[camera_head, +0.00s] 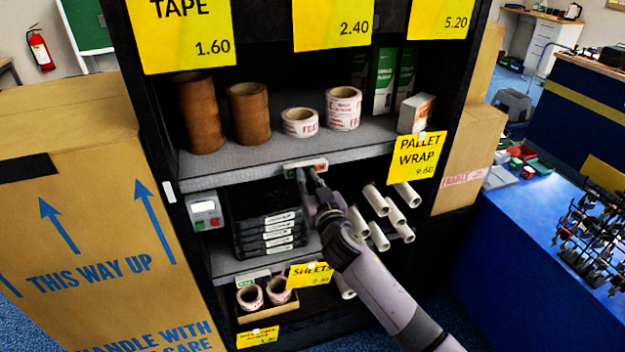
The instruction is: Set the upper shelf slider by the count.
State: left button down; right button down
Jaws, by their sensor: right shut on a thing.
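The upper shelf slider (296,164) is a small pale strip with coloured marks on the front edge of the upper shelf (235,167). My right gripper (309,174) reaches up to it from below right and is shut on its small knob, which the fingers mostly hide. I cannot read the slider's setting. On the upper shelf stand two stacks of brown tape (198,112), white rolls with red print (342,108), green boxes (384,82) at the back and a small white box (415,113). My left gripper is not in view.
Below are dark flat packs (270,238), white tubes (376,201) and a small box with a screen (205,212). Yellow price cards (416,157) hang from the shelf edges. A large carton (85,220) stands left, a blue counter (510,235) right.

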jog(key=shift+s+a, duration=0.2)
jog(key=shift+a, duration=0.35)
jog(key=shift+s+a, duration=0.2)
jog(key=shift+a, duration=0.35)
jog(key=c, duration=1.5)
grip_release()
jog(key=v, duration=1.2)
